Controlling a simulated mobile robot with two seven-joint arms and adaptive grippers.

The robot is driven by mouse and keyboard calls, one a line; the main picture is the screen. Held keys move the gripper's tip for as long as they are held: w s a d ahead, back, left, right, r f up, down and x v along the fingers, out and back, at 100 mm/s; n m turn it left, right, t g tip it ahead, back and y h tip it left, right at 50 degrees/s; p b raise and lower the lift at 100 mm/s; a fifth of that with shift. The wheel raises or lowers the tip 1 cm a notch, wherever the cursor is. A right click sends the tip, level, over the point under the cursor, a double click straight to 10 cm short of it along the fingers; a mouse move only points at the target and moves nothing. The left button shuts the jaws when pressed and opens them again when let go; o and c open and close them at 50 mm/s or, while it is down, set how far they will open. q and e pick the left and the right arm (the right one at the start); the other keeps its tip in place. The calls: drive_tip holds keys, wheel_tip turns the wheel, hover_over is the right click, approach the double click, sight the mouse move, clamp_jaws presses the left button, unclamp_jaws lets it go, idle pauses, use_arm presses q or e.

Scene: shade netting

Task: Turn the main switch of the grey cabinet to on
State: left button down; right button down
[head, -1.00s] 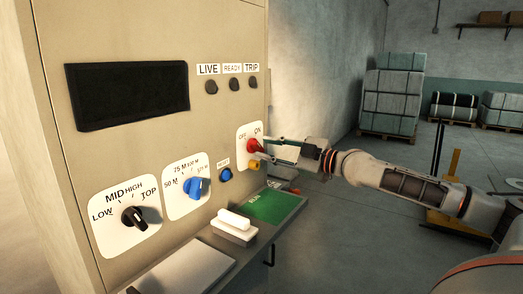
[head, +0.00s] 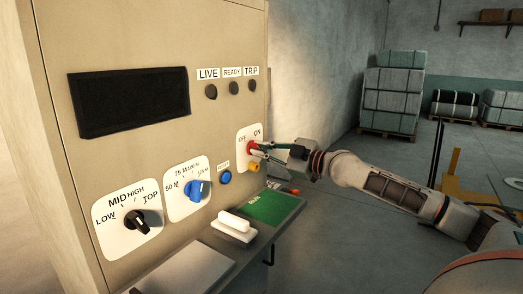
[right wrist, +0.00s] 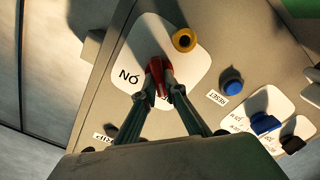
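The grey cabinet (head: 150,160) fills the left of the head view. Its main switch (head: 252,147) is a red handle on a white plate marked OFF and ON, at the right of the panel. My right gripper (head: 261,147) reaches it from the right. In the right wrist view its two fingers (right wrist: 162,92) lie on either side of the red handle (right wrist: 157,72) and look closed on it. The ON mark is clear there; a finger partly covers the other mark. The handle's exact angle is hard to tell. My left gripper is not in view.
A yellow knob (head: 253,166) sits just below the switch, and a blue reset button (head: 225,178) to its lower left. Blue (head: 198,190) and black (head: 136,221) selectors are further left. A shelf (head: 205,255) with a white block (head: 234,226) juts out below.

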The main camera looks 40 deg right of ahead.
drive_tip(key=shift+m, duration=0.6)
drive_tip(key=m, duration=0.5)
drive_tip(key=m+p, duration=0.1)
drive_tip(key=m, duration=0.1)
drive_tip(key=shift+w+d+r+m, duration=0.1)
drive_tip(key=shift+d+m, duration=0.05)
drive_tip(key=shift+m, duration=0.25)
drive_tip(key=m+p, duration=0.1)
drive_tip(key=m, duration=0.3)
drive_tip(key=m+p, duration=0.1)
drive_tip(key=m, duration=0.3)
drive_tip(key=shift+d+m+p, duration=0.2)
drive_tip(key=shift+m+p, duration=0.1)
drive_tip(key=shift+m, duration=0.3)
drive_tip(key=c, duration=2.1)
unclamp_jaws()
